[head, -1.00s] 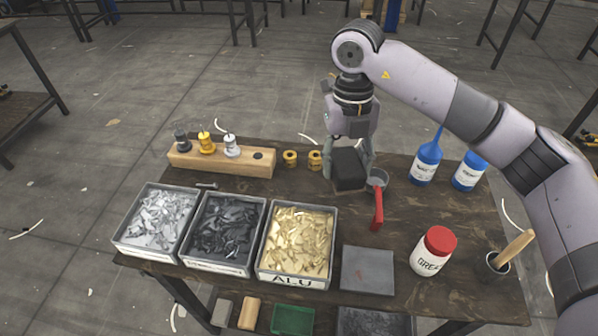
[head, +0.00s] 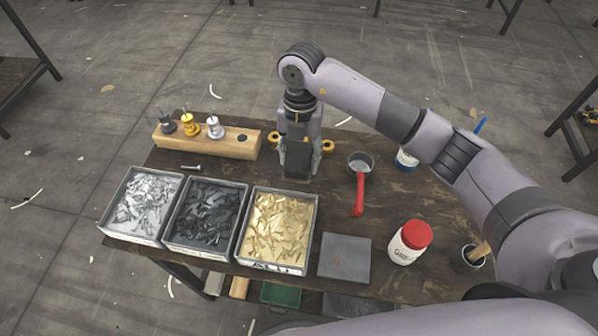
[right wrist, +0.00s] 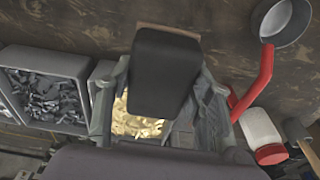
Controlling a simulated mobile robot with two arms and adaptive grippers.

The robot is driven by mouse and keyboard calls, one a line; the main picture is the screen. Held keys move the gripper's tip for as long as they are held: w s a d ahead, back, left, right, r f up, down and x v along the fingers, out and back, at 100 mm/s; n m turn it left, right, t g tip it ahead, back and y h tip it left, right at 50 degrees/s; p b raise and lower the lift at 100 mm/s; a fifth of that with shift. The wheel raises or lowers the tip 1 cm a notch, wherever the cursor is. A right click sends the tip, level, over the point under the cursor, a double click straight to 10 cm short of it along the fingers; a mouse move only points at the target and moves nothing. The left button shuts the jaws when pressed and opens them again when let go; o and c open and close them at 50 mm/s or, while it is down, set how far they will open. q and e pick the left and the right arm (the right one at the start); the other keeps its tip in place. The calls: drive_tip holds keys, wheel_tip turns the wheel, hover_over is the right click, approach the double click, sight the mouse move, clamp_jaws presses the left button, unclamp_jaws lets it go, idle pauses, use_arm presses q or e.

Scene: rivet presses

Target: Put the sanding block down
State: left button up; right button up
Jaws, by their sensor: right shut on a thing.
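The sanding block (head: 297,160) is a dark block with a brown strip along one edge. It shows large in the right wrist view (right wrist: 162,72). My right gripper (head: 299,168) is shut on it, with one finger on each side. It holds the block upright near the back middle of the wooden table (head: 215,168), behind the bin of gold pieces. I cannot tell whether the block touches the table top. My left gripper is not in view.
Yellow rings (head: 328,146) flank the gripper. A red-handled ladle (head: 358,195) lies right of it, and a wooden rack (head: 235,146) stands left. Bins of metal pieces, including the gold one (head: 310,235), line the front. A grey plate (head: 345,257) and red-lidded jar (head: 408,243) sit front right.

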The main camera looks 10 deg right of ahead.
sight(299, 185)
wheel_tip(299, 185, down, 7)
drive_tip(key=shift+f+p, duration=0.15)
drive_tip(key=shift+p, duration=0.2)
drive_tip(key=shift+f, duration=0.15)
drive_tip(key=shift+f, duration=0.1)
drive_tip(key=o, duration=1.3)
